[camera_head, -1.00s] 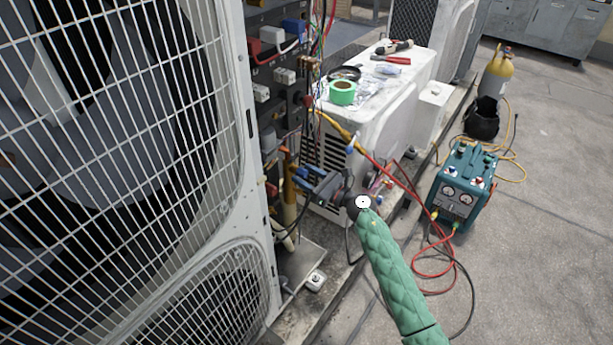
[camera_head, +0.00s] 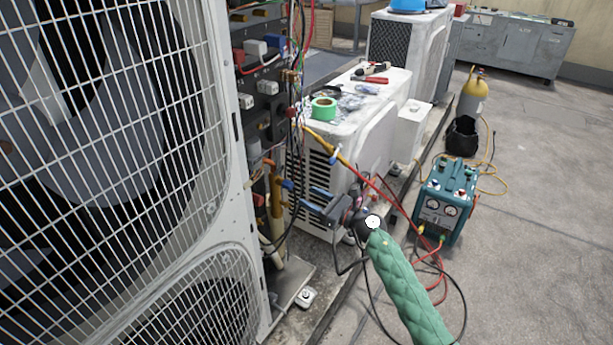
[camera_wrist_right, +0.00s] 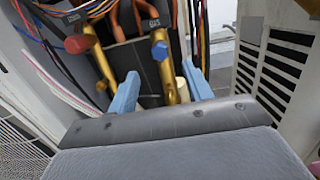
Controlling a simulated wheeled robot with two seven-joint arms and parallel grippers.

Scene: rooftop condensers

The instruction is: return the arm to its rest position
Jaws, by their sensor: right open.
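My right arm, in a green quilted sleeve (camera_head: 408,290), reaches in from the bottom right of the head view. Its right gripper (camera_head: 303,190) has two blue fingers pointing left toward the open service side of the large condenser (camera_head: 238,170). In the right wrist view the gripper (camera_wrist_right: 160,92) is open, with brass and copper pipes (camera_wrist_right: 160,65) ahead of and partly between the fingers. I see nothing held. Whether the fingers touch a pipe I cannot tell. My left gripper is not in view.
A white unit (camera_head: 350,135) with green tape (camera_head: 323,108) and tools on top stands behind the gripper. A teal gauge machine (camera_head: 447,200) with red and black hoses is at right. A yellow-topped cylinder (camera_head: 475,90) stands farther back. The concrete floor at right is mostly clear.

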